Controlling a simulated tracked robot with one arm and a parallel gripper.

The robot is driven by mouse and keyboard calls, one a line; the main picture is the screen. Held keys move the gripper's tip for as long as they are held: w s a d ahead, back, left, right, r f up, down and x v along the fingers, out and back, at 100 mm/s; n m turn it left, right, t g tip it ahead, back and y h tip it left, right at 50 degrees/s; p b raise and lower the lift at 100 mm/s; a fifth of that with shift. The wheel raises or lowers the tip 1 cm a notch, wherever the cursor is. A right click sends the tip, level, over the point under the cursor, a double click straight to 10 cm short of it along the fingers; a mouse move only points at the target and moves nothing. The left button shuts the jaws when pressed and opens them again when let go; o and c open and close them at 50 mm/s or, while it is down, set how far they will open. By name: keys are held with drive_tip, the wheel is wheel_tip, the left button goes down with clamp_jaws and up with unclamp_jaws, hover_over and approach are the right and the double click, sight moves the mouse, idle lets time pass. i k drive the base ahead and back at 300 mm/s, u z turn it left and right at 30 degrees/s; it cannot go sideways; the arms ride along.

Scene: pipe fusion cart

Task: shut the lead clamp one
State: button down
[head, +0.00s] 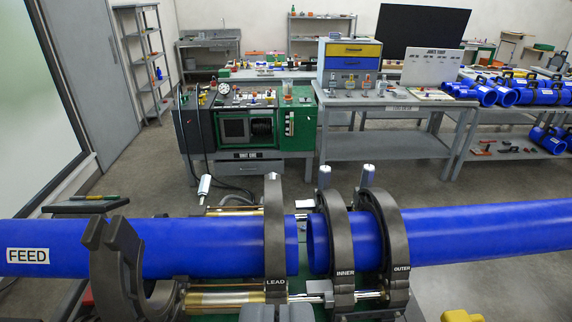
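A dark grey clamp jaw (121,262) stands open at the left, hanging on the near side of the blue pipe marked FEED (180,248), its forked end up. A pale-tipped bolt (204,187) leans behind the pipe, clear of that fork. The clamp marked LEAD (274,240) closes around the pipe near its right end. No part of the open jaw shows a readable label, so I cannot read which clamp it is. Two dark rounded blocks at the bottom middle are cut off by the picture edge. I cannot make out my gripper.
The clamps marked INNER (341,245) and OUTER (392,235) close around the right pipe (480,234), with a narrow gap between the pipe ends. Upright bolt ends rise above them. A green machine (248,130), benches and shelves stand behind, with open floor between.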

sight(274, 234)
drive_tip(key=i, duration=0.9)
drive_tip(key=u, duration=0.1)
